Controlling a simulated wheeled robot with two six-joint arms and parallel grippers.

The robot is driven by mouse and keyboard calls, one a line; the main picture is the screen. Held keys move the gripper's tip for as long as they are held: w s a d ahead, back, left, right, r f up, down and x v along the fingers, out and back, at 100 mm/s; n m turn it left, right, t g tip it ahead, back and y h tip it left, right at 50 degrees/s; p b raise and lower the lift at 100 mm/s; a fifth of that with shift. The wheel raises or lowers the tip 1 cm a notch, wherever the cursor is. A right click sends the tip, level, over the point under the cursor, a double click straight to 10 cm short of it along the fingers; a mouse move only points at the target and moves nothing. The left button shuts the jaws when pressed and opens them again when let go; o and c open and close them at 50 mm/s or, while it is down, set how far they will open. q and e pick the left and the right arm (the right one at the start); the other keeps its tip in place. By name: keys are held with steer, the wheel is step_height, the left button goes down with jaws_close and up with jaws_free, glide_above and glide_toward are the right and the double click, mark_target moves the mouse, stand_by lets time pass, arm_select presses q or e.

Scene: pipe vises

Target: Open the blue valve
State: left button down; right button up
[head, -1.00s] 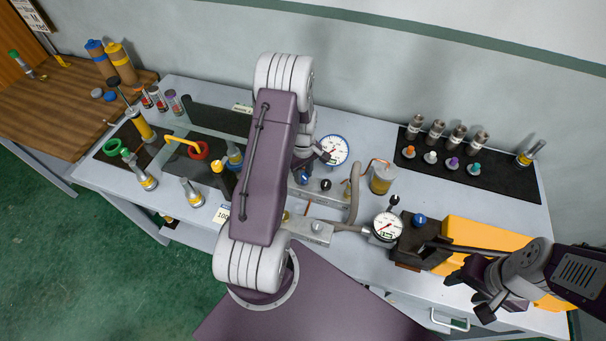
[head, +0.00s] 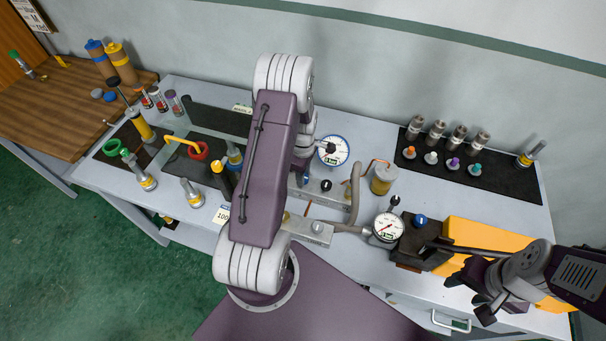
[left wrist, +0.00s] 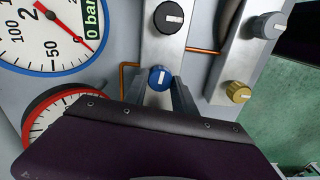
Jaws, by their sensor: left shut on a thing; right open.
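The blue valve knob (left wrist: 159,77) sits on a grey metal block in the left wrist view, with a white mark on its face. My left gripper (left wrist: 159,92) is shut on it, with one finger on each side. In the head view my left arm covers most of this spot, and only a bit of blue (head: 305,180) shows. My right gripper (head: 469,297) is open and empty over the right part of the bench. Another blue-topped knob (head: 420,219) sits on a dark block at the right.
A black knob (left wrist: 168,17) is close above the blue one, and a brass knob (left wrist: 237,92) is to its right. A blue-rimmed gauge (left wrist: 40,30) and a red-rimmed gauge (left wrist: 45,108) stand at the left. A copper pipe (left wrist: 201,51) runs behind.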

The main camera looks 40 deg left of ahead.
arm_select(q)
steer(key=c, duration=1)
jaws_free()
step_height(320, 180, up, 9)
steer(key=shift+r+b, duration=0.1)
steer(key=shift+b, duration=0.7)
steer(key=shift+d, duration=0.1)
